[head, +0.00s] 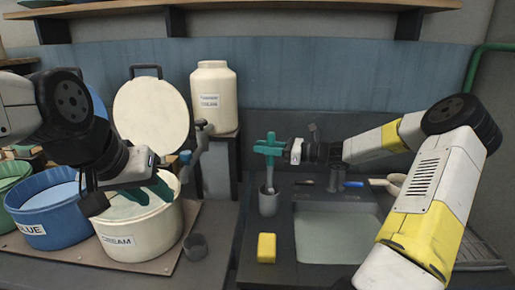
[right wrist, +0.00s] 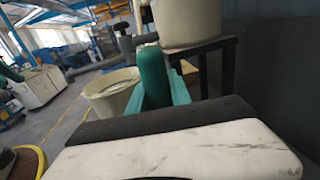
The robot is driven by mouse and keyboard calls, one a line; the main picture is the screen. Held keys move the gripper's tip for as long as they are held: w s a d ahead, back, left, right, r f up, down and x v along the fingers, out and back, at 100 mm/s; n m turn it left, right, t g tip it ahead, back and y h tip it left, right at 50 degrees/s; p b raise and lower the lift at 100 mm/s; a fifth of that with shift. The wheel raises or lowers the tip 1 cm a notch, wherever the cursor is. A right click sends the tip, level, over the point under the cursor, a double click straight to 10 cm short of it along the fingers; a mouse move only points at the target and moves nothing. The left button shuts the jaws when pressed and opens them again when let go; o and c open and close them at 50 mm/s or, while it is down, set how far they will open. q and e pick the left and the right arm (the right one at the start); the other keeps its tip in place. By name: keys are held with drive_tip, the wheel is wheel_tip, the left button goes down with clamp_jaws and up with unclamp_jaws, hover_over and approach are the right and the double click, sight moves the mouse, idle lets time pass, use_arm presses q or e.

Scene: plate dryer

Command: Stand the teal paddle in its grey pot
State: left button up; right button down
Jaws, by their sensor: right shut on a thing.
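The teal paddle (head: 270,141) is upright in the head view, gripped by my right gripper (head: 268,150), which comes in from the right with teal fingers. The paddle's lower part runs down to the mouth of the grey pot (head: 268,206); I cannot tell how far its tip is inside. In the right wrist view the teal paddle (right wrist: 153,78) stands beyond the gripper's body. My left gripper (head: 150,194) hangs over the cream tub with its teal fingers apart and nothing visible between them.
The cream tub (head: 143,236) and blue tub (head: 45,222) stand on a board at left. A large cream jar (head: 214,97) stands behind.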

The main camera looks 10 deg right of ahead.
drive_tip(key=shift+f, duration=0.15)
drive_tip(key=c, duration=1.2)
unclamp_jaws()
drive_tip(key=shift+o, duration=0.2)
